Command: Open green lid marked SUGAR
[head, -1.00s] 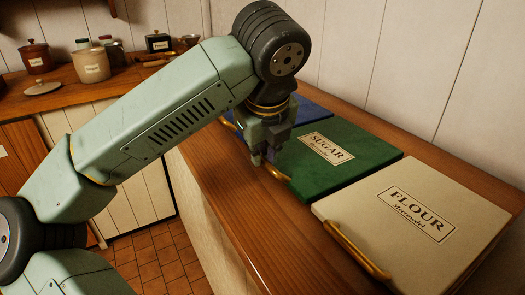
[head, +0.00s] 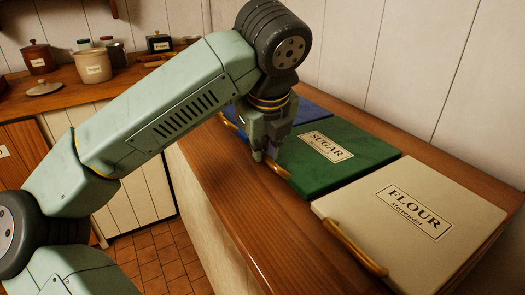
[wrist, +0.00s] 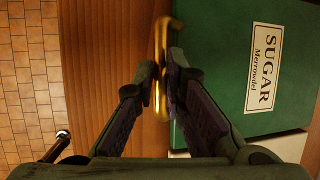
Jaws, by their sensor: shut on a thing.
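The green lid marked SUGAR (head: 345,158) lies flat and closed in the wooden counter, with its label facing up. It also shows in the wrist view (wrist: 225,60), on the right. Its brass handle (head: 281,171) runs along the lid's front edge and shows in the wrist view (wrist: 161,40). My gripper (head: 265,158) points down at the lid's front edge. In the wrist view its two fingers (wrist: 160,80) are shut on the brass handle, one on each side of it.
The cream FLOUR lid (head: 415,215), with its own brass handle (head: 353,247), lies to the right of the green lid. A blue lid (head: 308,112) lies to the left, partly hidden by my arm. Pots and jars (head: 92,66) stand on the back counter. The wall (head: 400,60) rises behind the lids.

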